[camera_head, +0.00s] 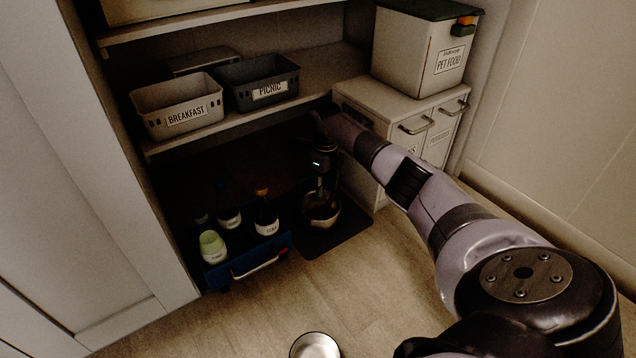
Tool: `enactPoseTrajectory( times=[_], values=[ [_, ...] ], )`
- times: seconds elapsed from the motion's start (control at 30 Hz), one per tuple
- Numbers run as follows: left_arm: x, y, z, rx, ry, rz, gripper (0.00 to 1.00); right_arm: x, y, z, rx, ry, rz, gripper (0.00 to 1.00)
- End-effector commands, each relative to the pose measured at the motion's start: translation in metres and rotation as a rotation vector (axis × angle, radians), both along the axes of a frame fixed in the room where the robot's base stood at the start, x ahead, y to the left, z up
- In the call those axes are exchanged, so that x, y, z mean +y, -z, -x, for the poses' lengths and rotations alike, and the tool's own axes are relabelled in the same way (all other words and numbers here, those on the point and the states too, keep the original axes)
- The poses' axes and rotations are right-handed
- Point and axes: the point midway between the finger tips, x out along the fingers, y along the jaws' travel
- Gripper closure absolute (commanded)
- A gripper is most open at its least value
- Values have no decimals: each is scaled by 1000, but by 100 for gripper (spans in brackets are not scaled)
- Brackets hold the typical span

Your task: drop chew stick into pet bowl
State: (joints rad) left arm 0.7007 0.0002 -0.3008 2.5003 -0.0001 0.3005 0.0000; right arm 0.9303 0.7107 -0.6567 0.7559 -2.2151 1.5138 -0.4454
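A shiny metal bowl (331,216), likely the pet bowl, stands on a dark mat (338,238) on the floor under the lower shelf. My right arm reaches in from the right, and its gripper (321,190) points down over this bowl, hiding part of it. A thin greenish-grey shape shows at the fingertips; I cannot tell whether it is the chew stick or part of the gripper. Whether the fingers are open or shut is too dark to tell. My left gripper is not in view.
Breakfast (180,105) and picnic (258,82) baskets sit on the shelf above. A white cabinet carries a pet food bin (420,50). Another round dish (315,346) lies at the bottom edge.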

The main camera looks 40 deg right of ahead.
Motion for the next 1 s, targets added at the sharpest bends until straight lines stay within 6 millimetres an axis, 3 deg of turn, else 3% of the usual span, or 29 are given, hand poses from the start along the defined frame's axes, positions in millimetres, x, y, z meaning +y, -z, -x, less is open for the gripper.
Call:
enactPoseTrajectory(
  times=[0.27,0.7,1.0],
  values=[
    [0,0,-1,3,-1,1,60,-1,-16,-1,-5,1,2,65],
    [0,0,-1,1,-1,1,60,-1,-102,-1,-2,0,1,65],
    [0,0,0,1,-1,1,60,0,-120,0,1,0,0,65]
  ],
)
